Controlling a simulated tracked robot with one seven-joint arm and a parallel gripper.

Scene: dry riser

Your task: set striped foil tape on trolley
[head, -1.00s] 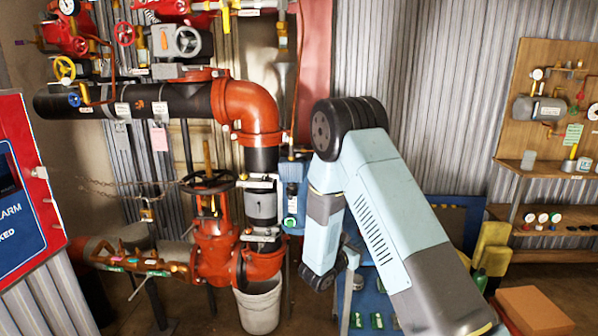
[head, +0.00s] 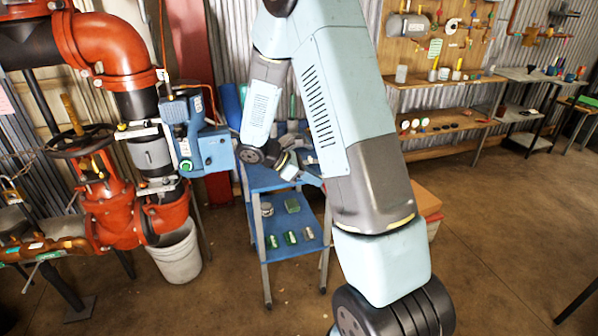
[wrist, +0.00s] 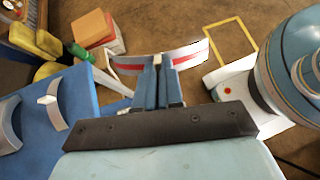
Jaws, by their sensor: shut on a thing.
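The striped foil tape (wrist: 188,56) is a silver band with a red stripe, seen in the wrist view. My gripper (wrist: 157,72) is shut on it, and the band shows on both sides of the fingers. The trolley (head: 262,182) is blue with a top deck and a lower shelf, in the middle of the head view. Its blue surface also fills the left of the wrist view (wrist: 85,98). In the head view my gripper (head: 312,174) is at the trolley's right side near top height, and the tape is hard to make out there.
Grey curved pieces (wrist: 52,105) are on the blue surface. Several small items (head: 290,238) lie on the lower shelf. A blue machine (head: 198,140) and red valve pipework (head: 110,190) stand left. An orange box (head: 425,203) is behind my arm. Open floor (head: 480,230) lies right.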

